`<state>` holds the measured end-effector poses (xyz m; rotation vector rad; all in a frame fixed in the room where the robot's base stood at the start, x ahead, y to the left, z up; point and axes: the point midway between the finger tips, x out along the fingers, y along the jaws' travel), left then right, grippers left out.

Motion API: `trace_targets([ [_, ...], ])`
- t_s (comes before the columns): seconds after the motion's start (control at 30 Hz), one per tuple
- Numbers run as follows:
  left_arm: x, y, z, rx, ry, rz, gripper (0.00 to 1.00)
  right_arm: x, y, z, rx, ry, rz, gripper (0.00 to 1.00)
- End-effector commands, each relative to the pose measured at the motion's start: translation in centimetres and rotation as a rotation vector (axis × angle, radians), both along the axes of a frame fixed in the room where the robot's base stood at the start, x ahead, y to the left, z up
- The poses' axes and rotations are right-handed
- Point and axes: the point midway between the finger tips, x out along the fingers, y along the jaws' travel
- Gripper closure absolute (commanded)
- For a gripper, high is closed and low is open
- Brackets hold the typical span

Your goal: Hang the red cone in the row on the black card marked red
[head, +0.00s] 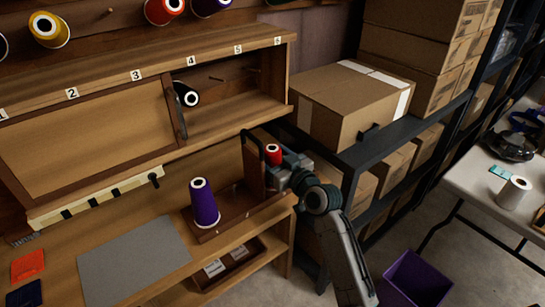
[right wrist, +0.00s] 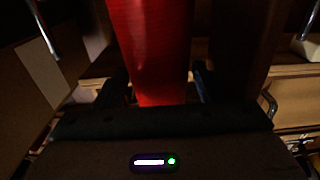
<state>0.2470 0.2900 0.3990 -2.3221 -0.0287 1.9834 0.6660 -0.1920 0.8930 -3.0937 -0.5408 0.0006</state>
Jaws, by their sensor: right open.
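The red cone (head: 273,153) stands upright near the right end of a wooden tray (head: 235,222), partly hidden by my right gripper. My right gripper (head: 280,165) is open, with its fingers around the cone's sides. In the right wrist view the red cone (right wrist: 152,50) rises between the two dark fingers, with small gaps visible beside it. An orange-red card (head: 28,265) and a dark card (head: 25,293) lie at the lower left; I cannot read their marks. My left gripper is not in view.
A purple cone (head: 204,203) stands on the tray's left part. Above, a numbered wooden shelf (head: 130,80) has a sliding panel, bare pegs and a black cone (head: 186,95). A grey mat (head: 133,262) lies on the bench. A cardboard box (head: 350,100) stands at right.

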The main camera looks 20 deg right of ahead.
Motion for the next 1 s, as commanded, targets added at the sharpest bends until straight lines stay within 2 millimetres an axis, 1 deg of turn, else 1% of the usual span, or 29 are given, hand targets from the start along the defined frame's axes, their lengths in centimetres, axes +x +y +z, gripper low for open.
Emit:
trace_targets([
  [0.03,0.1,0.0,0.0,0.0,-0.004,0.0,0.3,-0.1,0.0,0.3,-0.001,0.0,0.0,0.36],
  [0.1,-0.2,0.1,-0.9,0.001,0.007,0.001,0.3,-1.2,-0.5,-0.1,-0.003,0.001,-0.001,0.36],
  [0.17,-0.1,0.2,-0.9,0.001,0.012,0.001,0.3,-2.4,-0.9,-0.1,-0.004,0.001,-0.001,0.36],
  [0.23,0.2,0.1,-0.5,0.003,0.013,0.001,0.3,-3.9,-1.5,-0.1,-0.005,0.0,0.0,0.36],
  [0.4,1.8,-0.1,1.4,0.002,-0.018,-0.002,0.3,-7.5,-2.8,-0.1,-0.005,0.001,0.0,0.36],
  [0.5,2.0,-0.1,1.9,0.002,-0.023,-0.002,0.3,-9.2,-3.3,0.0,-0.004,0.002,0.001,0.36],
  [0.6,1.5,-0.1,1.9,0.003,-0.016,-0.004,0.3,-10.3,-3.8,0.0,-0.004,0.002,0.0,0.36],
  [0.7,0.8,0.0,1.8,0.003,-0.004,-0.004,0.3,-11.0,-4.0,0.1,-0.002,-0.001,0.0,0.36],
  [0.8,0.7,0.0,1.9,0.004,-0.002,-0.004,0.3,-11.3,-4.1,0.1,-0.001,0.0,0.001,0.36],
  [1.0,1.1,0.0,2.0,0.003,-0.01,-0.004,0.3,-11.3,-4.1,0.1,0.0,0.0,0.001,0.36],
])
